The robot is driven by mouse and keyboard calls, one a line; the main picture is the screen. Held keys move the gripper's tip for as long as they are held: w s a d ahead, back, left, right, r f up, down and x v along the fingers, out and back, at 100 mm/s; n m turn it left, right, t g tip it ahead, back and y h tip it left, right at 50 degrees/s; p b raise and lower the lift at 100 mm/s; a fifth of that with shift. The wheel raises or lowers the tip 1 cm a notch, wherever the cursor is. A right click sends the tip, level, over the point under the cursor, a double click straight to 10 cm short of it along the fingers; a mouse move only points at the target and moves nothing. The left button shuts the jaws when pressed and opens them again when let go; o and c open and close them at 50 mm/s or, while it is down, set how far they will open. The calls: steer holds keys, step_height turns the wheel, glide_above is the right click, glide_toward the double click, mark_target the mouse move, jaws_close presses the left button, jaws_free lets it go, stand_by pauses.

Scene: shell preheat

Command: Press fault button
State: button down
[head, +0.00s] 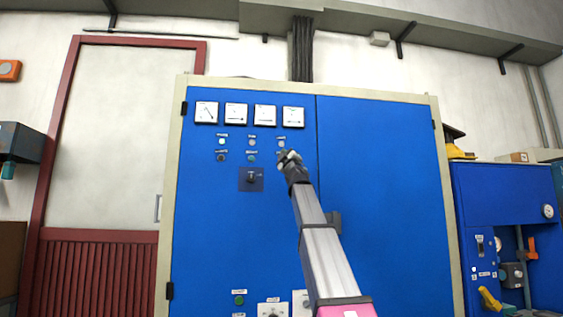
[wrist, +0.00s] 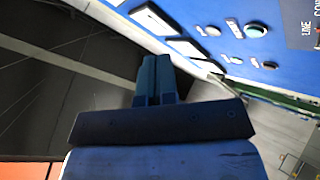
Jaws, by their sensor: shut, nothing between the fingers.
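The tall blue cabinet (head: 370,190) carries a small group of buttons and lamps under its row of meters. Upper row: a pale round one (head: 221,142) at left, with others to its right. Lower row: a dark one (head: 221,157) and a teal one (head: 252,157). Their labels are too small to read, so I cannot tell which is the fault button. My gripper (head: 287,157) is shut and empty in front of the right end of this group, hiding part of it. In the wrist view my shut fingers (wrist: 155,78) point away from the buttons, such as a round teal one (wrist: 256,30).
Several white meters (head: 236,113) sit above the buttons, and a dark rotary switch (head: 251,179) below. A cabinet handle (head: 334,222) is behind my arm. A smaller blue unit (head: 510,230) stands at right, a red-framed door (head: 115,150) at left.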

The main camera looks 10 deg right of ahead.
steer(key=w, duration=0.8)
steer(key=shift+w, duration=0.4)
stand_by(1.8)
steer(key=shift+w, duration=0.4)
steer(key=shift+w, duration=0.4)
stand_by(0.7)
stand_by(0.3)
steer(key=shift+s, duration=0.85)
steer(key=s, duration=0.5)
